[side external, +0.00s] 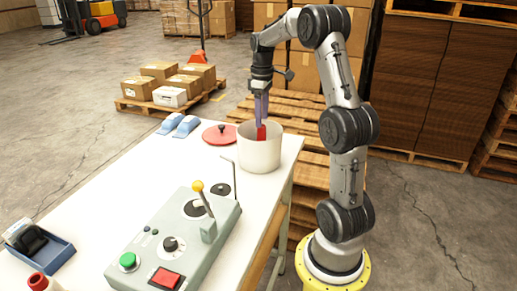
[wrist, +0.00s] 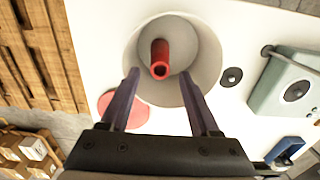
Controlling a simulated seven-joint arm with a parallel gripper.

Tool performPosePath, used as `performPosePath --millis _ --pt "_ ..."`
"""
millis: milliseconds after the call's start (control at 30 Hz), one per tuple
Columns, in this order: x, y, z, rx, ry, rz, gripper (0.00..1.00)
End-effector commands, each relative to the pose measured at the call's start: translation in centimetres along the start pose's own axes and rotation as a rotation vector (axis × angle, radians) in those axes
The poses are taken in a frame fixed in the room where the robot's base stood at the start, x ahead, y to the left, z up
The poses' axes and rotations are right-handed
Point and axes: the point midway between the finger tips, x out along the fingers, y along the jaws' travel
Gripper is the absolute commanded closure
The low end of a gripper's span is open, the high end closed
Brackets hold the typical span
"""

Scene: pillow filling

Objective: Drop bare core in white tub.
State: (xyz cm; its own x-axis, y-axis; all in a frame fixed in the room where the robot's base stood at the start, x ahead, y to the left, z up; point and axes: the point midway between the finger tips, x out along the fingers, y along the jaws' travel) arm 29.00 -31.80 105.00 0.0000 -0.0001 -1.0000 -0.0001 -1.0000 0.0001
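The white tub (side external: 260,155) stands at the far right end of the white table. In the wrist view the tub (wrist: 208,55) opens below my gripper. The red bare core (side external: 262,133), a hollow tube, is inside the tub's mouth, its lower part hidden by the wall. In the wrist view the core (wrist: 160,58) shows its open end toward the camera, beyond my fingertips. I cannot tell whether it rests on the tub's floor. My gripper (side external: 261,112) points down over the tub. In the wrist view its fingers (wrist: 159,82) are apart with nothing clasped between them.
A red lid with a knob (side external: 220,134) lies left of the tub. Two blue-and-white items (side external: 178,125) lie behind it. A grey control box (side external: 175,245) with a yellow-topped lever is nearer. A blue tray (side external: 45,255) and a red-topped item (side external: 42,283) are at front left.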

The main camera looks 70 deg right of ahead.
Motion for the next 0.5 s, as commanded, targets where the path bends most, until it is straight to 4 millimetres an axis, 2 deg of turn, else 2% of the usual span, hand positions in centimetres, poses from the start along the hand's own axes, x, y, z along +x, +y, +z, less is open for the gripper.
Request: performPosePath --millis 67,367,500 --pt "0.0 0.0 0.0 0.000 0.000 0.000 0.24" --pt "-0.1 0.0 0.0 0.000 0.000 0.000 0.24" --pt "-1.3 0.1 -0.1 0.000 0.002 0.003 0.24"
